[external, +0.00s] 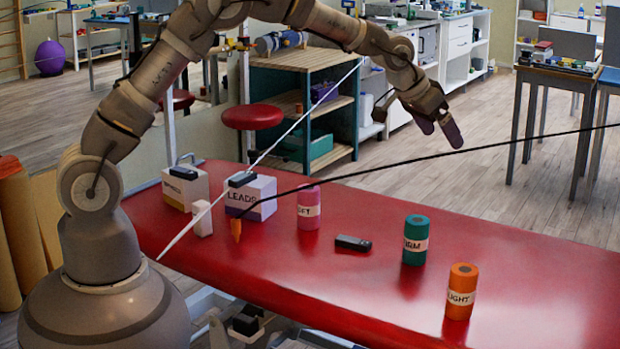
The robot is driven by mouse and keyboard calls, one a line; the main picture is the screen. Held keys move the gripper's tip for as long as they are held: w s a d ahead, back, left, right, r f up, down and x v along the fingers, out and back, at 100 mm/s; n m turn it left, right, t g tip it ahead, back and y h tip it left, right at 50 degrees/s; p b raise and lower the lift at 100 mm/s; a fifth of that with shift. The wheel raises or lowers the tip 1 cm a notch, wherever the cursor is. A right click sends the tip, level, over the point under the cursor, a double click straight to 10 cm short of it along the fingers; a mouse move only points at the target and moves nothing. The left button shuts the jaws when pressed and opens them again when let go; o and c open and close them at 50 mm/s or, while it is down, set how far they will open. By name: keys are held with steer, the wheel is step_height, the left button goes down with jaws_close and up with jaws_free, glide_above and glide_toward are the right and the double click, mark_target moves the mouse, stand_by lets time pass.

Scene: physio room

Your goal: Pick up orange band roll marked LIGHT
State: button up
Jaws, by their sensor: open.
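The orange band roll marked LIGHT (461,283) stands upright at the near right part of the red padded table (560,285). Its label faces the camera and its top is uncovered. My gripper (440,132) is open and empty, high above the table's far side. It is well apart from the orange roll, which stands lower in the picture. A green roll (414,246), its label partly readable as "IRM", stands upright to the left of the orange roll and behind it. A pink roll (308,212) with a label ending in "FT" stands upright farther left.
A small black device (353,243) lies between the pink and green rolls. A box marked LEADS (262,187), another labelled box (183,182), a small white bottle (201,218) and an orange-tipped object (236,231) stand at left. Thin cords cross the view. The table's right part is clear.

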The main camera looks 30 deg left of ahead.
mark_target(463, 269)
steer(key=s+d+f+g, duration=0.1)
steer(key=s+d+f, duration=0.2)
steer(key=f, duration=0.3)
steer(key=s+d+f+m+g, duration=0.1)
steer(key=s+d+f, duration=0.2)
steer(key=f, duration=0.4)
steer(key=s+d+f+m, duration=0.1)
steer(key=s+d+f, duration=0.2)
steer(key=f, duration=0.3)
steer(key=shift+d+f+g+y+b, duration=0.3)
steer(key=shift+d+f+g+y, duration=0.05)
steer(key=shift+f+g+y, duration=0.05)
steer(key=b+x, duration=0.1)
steer(key=x, duration=0.1)
steer(key=b+x, duration=0.1)
steer(key=x, duration=0.2)
steer(key=b+x, duration=0.1)
steer(key=x, duration=0.2)
steer(key=shift+a+b, duration=0.3)
steer(key=shift+b, duration=0.1)
steer(key=shift+c, duration=0.4)
steer(key=c, duration=1.2)
